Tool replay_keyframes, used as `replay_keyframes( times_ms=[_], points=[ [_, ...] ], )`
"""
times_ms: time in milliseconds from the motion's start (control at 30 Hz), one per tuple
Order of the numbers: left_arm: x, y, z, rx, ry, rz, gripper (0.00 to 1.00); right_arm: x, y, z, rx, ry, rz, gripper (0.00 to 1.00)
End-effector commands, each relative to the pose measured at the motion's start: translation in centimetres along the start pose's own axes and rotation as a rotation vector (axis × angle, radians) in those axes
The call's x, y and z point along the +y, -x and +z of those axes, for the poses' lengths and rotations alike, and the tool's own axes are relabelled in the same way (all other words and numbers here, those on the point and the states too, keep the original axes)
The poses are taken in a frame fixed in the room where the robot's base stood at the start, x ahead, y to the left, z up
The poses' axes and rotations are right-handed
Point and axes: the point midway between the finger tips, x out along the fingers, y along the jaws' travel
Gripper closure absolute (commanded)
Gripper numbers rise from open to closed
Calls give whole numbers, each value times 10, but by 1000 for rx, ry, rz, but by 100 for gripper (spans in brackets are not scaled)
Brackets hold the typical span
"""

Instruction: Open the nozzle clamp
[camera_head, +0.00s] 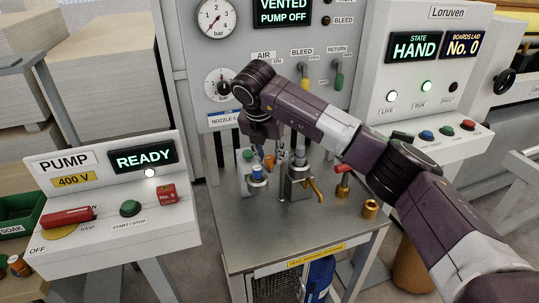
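A grey metal fixture (297,188) stands on the steel bench top and has a brass-coloured lever (316,192) sticking out on its right. It looks like the nozzle clamp, but I cannot tell for sure or see whether it is open. Just left of it stands a small metal holder with a blue-topped part (257,173). My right gripper (266,156) points down over the back of the bench, behind and above these parts. Its fingertips are small and partly hidden among the fittings, so its opening is unclear. My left gripper is not in view.
The steel bench (285,235) has bare room in front. A brass fitting (370,209) and a red-handled part (344,178) stand at its right. The pump box (112,205) is at left, reading READY. A gauge panel rises behind; a control console (436,80) reads HAND.

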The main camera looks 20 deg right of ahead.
Motion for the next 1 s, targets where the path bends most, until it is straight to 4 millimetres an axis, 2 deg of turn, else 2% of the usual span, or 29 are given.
replay_keyframes(
  times_ms=[500,700,1000],
  points=[
    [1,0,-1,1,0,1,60,1,98,1,-4,0,3,70],
    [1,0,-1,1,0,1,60,0,115,1,-2,-1,1,70],
    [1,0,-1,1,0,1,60,0,116,0,-1,-1,1,70]
  ],
)
